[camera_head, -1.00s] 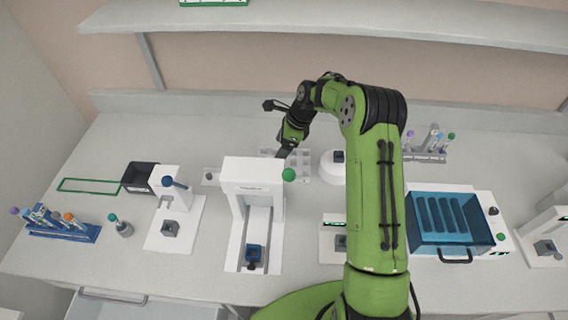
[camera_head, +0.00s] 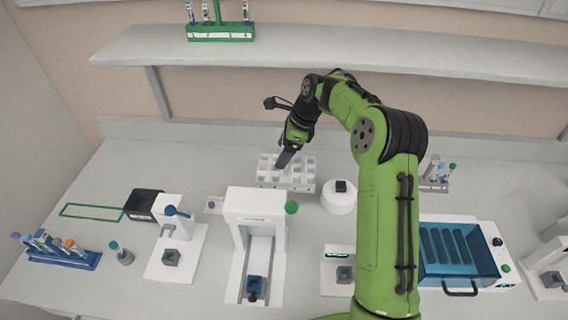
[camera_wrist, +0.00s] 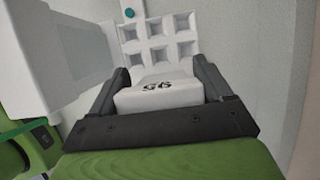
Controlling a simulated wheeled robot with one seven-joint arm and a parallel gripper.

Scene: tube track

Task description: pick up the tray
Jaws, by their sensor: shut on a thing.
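The white tray (camera_head: 267,180), with several square pockets, is at the back middle of the bench in the head view. My gripper (camera_head: 283,163) is at its near side, and its tip overlaps the tray. In the wrist view, the dark fingers of my gripper (camera_wrist: 161,88) are shut on a white labelled block at the near end of the tray (camera_wrist: 158,46). The tray's pockets extend beyond the fingers and look empty. The tray appears raised above the bench; its underside is hidden.
A white gantry-like device (camera_head: 256,203) stands in front of the tray. A round white device (camera_head: 339,197) is close on the right. A black bin (camera_head: 143,205) and a blue tube rack (camera_head: 65,256) are left. A shelf (camera_head: 330,58) with a green rack (camera_head: 220,32) is above.

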